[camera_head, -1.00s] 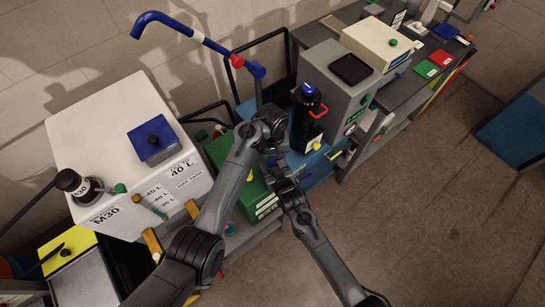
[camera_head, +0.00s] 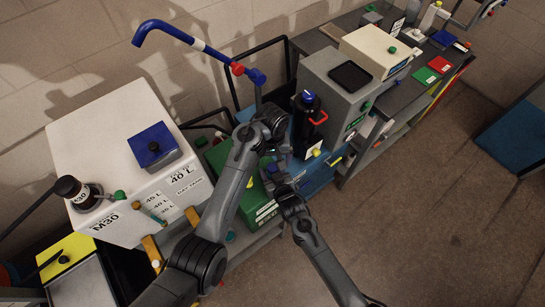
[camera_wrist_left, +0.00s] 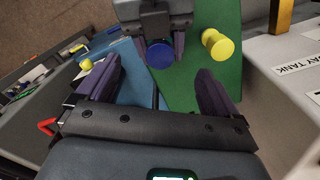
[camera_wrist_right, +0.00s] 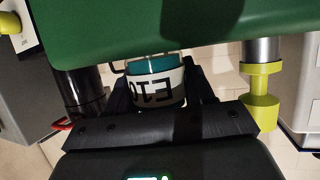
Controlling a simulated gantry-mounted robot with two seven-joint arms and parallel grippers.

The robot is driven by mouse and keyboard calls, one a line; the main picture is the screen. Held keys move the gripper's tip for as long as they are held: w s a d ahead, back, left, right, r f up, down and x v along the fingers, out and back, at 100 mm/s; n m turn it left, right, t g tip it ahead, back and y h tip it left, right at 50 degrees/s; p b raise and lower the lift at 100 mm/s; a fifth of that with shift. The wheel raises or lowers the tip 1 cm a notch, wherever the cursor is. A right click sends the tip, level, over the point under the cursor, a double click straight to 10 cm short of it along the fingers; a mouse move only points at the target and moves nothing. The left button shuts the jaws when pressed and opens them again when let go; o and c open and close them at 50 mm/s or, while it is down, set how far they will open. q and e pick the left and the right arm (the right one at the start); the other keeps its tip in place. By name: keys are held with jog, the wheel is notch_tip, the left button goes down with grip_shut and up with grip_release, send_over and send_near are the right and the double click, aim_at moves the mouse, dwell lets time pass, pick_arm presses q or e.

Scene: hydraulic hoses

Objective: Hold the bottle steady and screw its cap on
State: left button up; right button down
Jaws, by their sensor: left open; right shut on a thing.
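The bottle (camera_wrist_right: 155,85) shows in the right wrist view with an "E10" label and a teal band. My right gripper (camera_wrist_right: 162,92) is shut on it, next to the green surface. In the left wrist view my right gripper (camera_wrist_left: 158,25) comes in from the top, and a round blue cap-like top (camera_wrist_left: 159,54) shows at its fingers. My left gripper (camera_wrist_left: 158,72) is open, its two fingers spread to either side of that blue top and apart from it. I cannot tell whether the cap sits on the thread. In the head view both grippers meet over the green box, mostly hidden by my arms.
The green box (camera_head: 217,155) lies below the grippers, with a yellow knob (camera_wrist_left: 218,44) close by. A white tank (camera_head: 105,120) stands left. A dark cylinder with a red handle (camera_head: 303,128) and a grey cabinet (camera_head: 330,75) stand right.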

pick_arm(q)
jog(key=shift+r, duration=0.1)
notch_tip(320, 180, up, 7)
jog(key=shift+r, duration=0.2)
dwell(0.5)
pick_arm(e)
jog(key=shift+c, duration=1.7)
grip_release()
jog(key=shift+s, duration=0.1)
jog(key=shift+s+d+r, duration=0.3)
jog(key=shift+s, duration=0.25)
pick_arm(q)
jog(key=shift+r+p, duration=0.4)
pick_arm(e)
jog(key=v, duration=0.9)
jog(key=shift+s+r, duration=0.1)
